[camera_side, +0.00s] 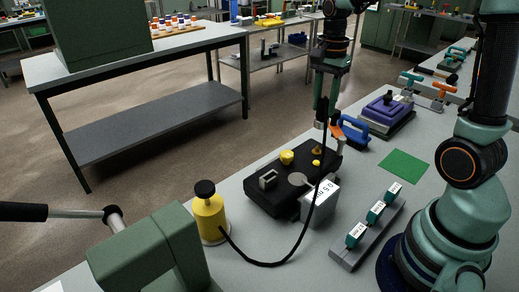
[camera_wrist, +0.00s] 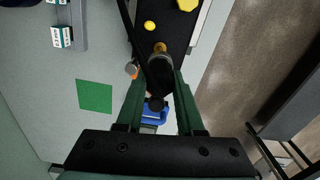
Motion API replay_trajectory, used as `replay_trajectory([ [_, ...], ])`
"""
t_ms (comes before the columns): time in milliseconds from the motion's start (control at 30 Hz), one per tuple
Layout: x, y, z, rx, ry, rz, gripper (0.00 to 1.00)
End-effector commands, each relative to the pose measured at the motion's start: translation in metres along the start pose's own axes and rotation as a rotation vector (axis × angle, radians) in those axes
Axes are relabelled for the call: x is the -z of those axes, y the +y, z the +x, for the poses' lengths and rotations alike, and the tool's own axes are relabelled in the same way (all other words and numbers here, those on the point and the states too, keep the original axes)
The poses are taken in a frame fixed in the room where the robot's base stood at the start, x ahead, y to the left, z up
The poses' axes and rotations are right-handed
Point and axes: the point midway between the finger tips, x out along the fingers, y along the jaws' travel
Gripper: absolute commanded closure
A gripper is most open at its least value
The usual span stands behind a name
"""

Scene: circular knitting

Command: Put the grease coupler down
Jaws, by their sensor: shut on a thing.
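My gripper (camera_side: 324,108) is shut on the grease coupler (camera_wrist: 161,74), a dark cylinder between the two green fingers in the wrist view. The fingers (camera_wrist: 161,88) point down over the dark machine block (camera_side: 260,202). A black hose (camera_side: 302,238) loops from the yellow grease pot (camera_side: 209,219) up to the coupler. A brass fitting (camera_side: 317,150) stands on the block below the gripper; it also shows just past the coupler's end in the wrist view (camera_wrist: 160,47). I cannot tell whether the coupler touches it.
A blue-handled tool (camera_side: 353,133) and an orange-handled one lie behind the block. A grey box with a white label (camera_side: 326,190) stands against its front. A rack with labelled teal pieces (camera_side: 350,254) is at front right. A green square (camera_side: 404,166) lies bare.

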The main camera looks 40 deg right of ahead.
Motion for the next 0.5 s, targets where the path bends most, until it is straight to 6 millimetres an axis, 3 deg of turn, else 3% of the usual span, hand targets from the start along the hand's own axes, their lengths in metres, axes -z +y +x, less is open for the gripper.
replay_trajectory([
  [33,0.001,-0.001,-0.017,0.009,0.004,0.000,1.00],
  [200,0.000,-0.001,-0.062,0.006,0.003,0.000,1.00],
  [500,0.000,0.000,-0.111,0.001,0.001,0.000,1.00],
])
